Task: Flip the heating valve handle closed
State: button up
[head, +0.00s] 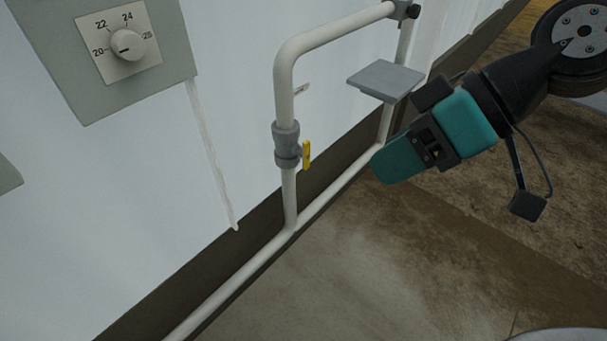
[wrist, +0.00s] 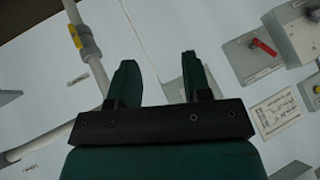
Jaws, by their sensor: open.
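The heating valve is a grey body (head: 286,145) on a white vertical pipe beside the wall. Its yellow handle (head: 306,155) stands on the right side of the body and looks roughly in line with the pipe. In the wrist view the yellow handle (wrist: 76,36) and the grey valve body (wrist: 89,47) are at the upper left. My gripper (head: 387,163), with teal fingers, is to the right of the handle and apart from it. In the wrist view its two fingers (wrist: 159,62) are spread with nothing between them; the handle lies outside them, to the left.
A grey plate (head: 385,80) juts out near the pipe, close to my gripper. A thermostat dial (head: 128,44) is on the wall at upper left. The wrist view shows a red lever (wrist: 264,47) on a grey box and a label (wrist: 278,113). The floor in front is clear.

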jog(key=w+a+f+n+t+y+b, duration=0.1)
jog(key=w+f+t+y+b, duration=0.15)
jog(key=w+f+b, duration=0.4)
jog(key=w+a+f+n+t+y+b, duration=0.1)
jog(key=w+a+f+y+b, duration=0.15)
jog(key=f+b, duration=0.55)
jog(key=m+t+y+b, duration=0.1)
jog(key=m+t+b, duration=0.1)
jog(key=t+b, duration=0.7)
send_near(309, 153)
jog(key=w+a+p, duration=0.2)
jog(key=p, duration=0.1)
jog(key=w+a+r+g+p, duration=0.1)
jog(key=w+a+p, duration=0.1)
jog(key=a+p, duration=0.1)
jog(key=w+a+g+p, duration=0.1)
jog(key=w+a+p, duration=0.2)
jog(key=shift+r+m, duration=0.2)
jog(key=shift+m, duration=0.1)
grip_shut()
